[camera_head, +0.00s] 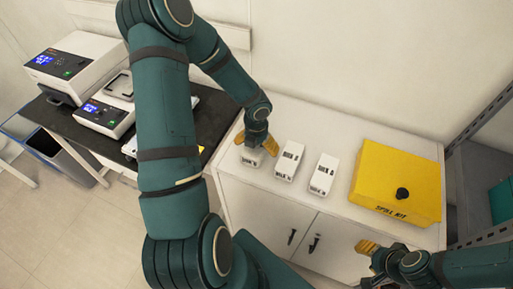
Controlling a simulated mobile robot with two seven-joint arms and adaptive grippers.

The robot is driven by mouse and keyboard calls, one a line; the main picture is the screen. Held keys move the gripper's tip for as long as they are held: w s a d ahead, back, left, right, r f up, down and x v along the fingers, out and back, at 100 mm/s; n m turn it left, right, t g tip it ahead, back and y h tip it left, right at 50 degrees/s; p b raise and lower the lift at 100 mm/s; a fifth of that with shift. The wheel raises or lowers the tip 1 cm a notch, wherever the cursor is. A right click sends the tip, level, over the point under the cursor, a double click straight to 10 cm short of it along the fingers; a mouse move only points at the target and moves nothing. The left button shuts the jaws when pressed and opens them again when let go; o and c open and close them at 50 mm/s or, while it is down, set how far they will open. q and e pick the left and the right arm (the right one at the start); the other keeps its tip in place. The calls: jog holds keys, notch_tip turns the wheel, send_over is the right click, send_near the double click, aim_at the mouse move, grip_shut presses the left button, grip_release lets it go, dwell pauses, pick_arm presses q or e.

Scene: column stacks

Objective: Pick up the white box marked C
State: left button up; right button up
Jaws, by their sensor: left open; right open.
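Three small white boxes stand in a row on the white cabinet: a left one (249,158), a middle one (289,161) and a right one (324,174). Each has dark markings, too small to read, so I cannot tell which is C. My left gripper (256,144) is open, pointing down at the left box, its yellow fingers on either side of that box's upper part and partly hiding it. I cannot tell whether they touch it. My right gripper (367,249) is open and empty at the lower right, in front of the cabinet.
A yellow spill kit case (398,182) stands right of the boxes on the cabinet top (335,128). A dark bench (62,118) with lab instruments is at the left. Metal shelving (487,115) stands at the right. The wall is close behind.

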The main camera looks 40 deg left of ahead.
pick_arm(q)
jog(key=c, duration=1.4)
